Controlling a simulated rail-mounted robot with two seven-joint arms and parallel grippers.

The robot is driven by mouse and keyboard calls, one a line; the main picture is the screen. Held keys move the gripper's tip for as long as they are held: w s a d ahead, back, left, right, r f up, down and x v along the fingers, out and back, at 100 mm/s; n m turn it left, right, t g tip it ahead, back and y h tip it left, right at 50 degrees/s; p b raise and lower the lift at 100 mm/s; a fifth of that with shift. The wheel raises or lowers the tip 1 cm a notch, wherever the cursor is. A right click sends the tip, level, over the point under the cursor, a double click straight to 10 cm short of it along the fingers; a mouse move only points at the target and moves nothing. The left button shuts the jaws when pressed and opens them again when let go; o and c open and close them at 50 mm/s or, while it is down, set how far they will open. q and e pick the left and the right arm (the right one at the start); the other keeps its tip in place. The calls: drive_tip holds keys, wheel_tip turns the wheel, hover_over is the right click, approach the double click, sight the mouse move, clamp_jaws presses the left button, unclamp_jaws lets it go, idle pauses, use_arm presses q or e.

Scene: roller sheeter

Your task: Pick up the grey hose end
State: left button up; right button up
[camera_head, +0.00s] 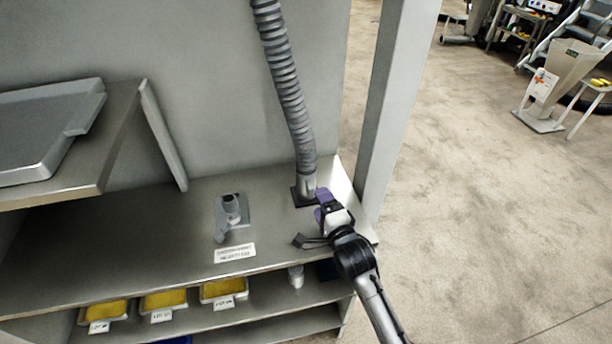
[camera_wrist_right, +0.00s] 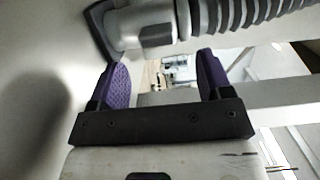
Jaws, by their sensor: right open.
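The grey corrugated hose (camera_head: 288,90) hangs down to the bench top. Its smooth grey end (camera_head: 307,184) stands upright at a dark square base (camera_head: 301,197) near the bench's right side. My right gripper (camera_head: 321,203), with purple fingers, is open just right of and in front of the hose end. In the right wrist view the open fingers (camera_wrist_right: 162,66) point at the hose end (camera_wrist_right: 141,24), which lies across the view just beyond the fingertips. Nothing is held between them. Whether a finger touches the hose end cannot be told. My left gripper is not in view.
A grey fitting on a plate (camera_head: 232,209) stands on the bench left of the hose, behind a white label (camera_head: 235,253). A pale post (camera_head: 394,95) rises right of the gripper. Yellow-filled trays (camera_head: 165,299) sit on the shelf below. The bench between fitting and hose is clear.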

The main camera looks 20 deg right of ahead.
sight(307, 179)
drive_tip(key=shift+w+a+f, duration=0.1)
drive_tip(key=shift+w, duration=1.2)
drive_tip(key=shift+w+a, duration=0.1)
drive_tip(key=shift+w, duration=1.2)
clamp_jaws()
